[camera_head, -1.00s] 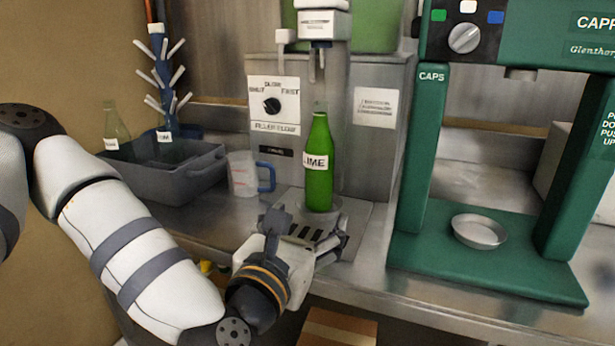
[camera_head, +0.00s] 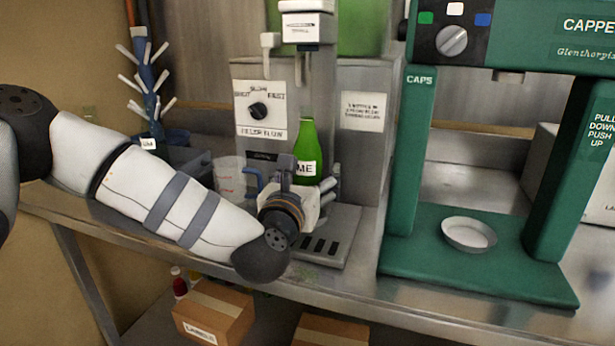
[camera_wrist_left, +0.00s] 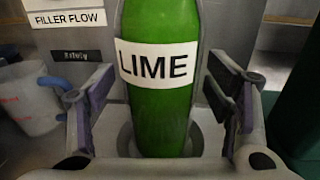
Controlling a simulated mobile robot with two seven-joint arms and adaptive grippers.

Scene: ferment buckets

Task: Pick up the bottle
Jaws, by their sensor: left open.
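A green bottle with a white LIME label (camera_head: 308,139) stands upright on the filler's drip tray, under the filler head. In the left wrist view the bottle (camera_wrist_left: 160,85) stands between my left gripper's (camera_wrist_left: 163,112) two fingers, with a visible gap on each side. In the head view my left gripper (camera_head: 312,186) is at the bottle's lower part and hides its base. It is open. My right gripper is not in view.
The filler (camera_head: 262,83) stands behind the bottle. A clear jug with a blue handle (camera_head: 229,178) is just left of my gripper, and also shows in the left wrist view (camera_wrist_left: 30,97). The green capper (camera_head: 405,170) stands to the right. A grey tub is partly hidden behind my arm.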

